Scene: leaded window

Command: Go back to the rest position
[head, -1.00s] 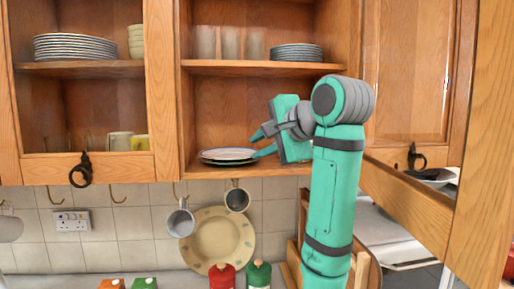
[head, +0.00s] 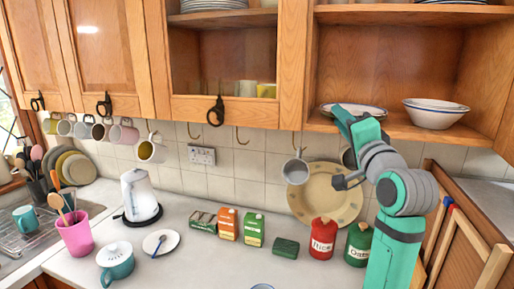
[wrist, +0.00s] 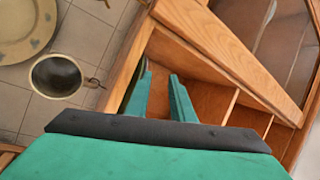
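My gripper (head: 343,120) is raised in front of the lower shelf of the open cupboard (head: 400,62), at the right of the head view. In the wrist view its two green fingers (wrist: 160,97) stand apart with nothing held between them. Plates (head: 368,108) lie on that shelf, partly hidden behind the gripper. A white bowl with a blue rim (head: 436,115) stands to their right. My arm is bent, with its upper part in front of the wall and counter.
Mugs hang under the cupboards, including a grey mug (head: 296,171) near my arm. A beige plate (head: 325,205) leans on the tiles. Red (head: 322,240) and green (head: 358,243) jars stand below it. A kettle (head: 139,195) and a teal pot (head: 116,262) stand left.

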